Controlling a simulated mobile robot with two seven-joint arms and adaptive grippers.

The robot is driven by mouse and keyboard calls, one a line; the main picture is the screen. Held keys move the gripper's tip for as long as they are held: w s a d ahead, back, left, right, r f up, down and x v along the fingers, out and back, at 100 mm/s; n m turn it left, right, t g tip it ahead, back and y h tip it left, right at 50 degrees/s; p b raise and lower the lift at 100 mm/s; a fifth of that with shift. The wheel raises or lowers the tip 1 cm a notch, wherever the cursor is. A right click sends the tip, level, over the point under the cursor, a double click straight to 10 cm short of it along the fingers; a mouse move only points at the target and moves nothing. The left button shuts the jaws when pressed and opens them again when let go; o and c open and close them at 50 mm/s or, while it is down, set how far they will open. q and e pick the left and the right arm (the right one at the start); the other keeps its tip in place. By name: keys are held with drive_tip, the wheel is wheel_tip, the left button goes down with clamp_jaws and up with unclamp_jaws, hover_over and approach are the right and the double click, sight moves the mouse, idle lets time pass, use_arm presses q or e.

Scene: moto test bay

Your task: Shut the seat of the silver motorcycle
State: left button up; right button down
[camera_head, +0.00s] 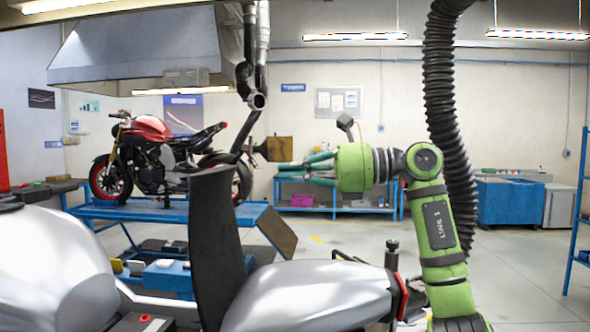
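The silver motorcycle (310,295) fills the bottom of the head view, with its silver tank at the left and its silver tail at the right. Its black seat (215,250) stands raised, almost upright, between tank and tail. My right gripper (283,168) comes in from the right on a green arm and points left. Its teal fingers are level with the seat's upper edge, to the right of it, with a visible gap in the picture. Whether the fingers are spread or closed is unclear from this angle. My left gripper is not in view.
A red and black motorcycle (155,155) stands on a blue lift (130,210) behind. A black ribbed hose (450,100) hangs behind my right arm. A blue bench (335,212) stands at the back wall. Open floor lies at the right.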

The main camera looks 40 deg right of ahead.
sight(219, 174)
drive_tip(key=p+x, duration=0.3)
drive_tip(key=x, duration=0.6)
drive_tip(key=shift+w+a+p, duration=0.2)
drive_tip(key=shift+w+p, duration=0.1)
drive_tip(key=shift+p, duration=0.1)
drive_tip(key=shift+w+a+f, duration=0.15)
drive_tip(key=shift+w+a, duration=0.05)
drive_tip(key=shift+w, duration=0.15)
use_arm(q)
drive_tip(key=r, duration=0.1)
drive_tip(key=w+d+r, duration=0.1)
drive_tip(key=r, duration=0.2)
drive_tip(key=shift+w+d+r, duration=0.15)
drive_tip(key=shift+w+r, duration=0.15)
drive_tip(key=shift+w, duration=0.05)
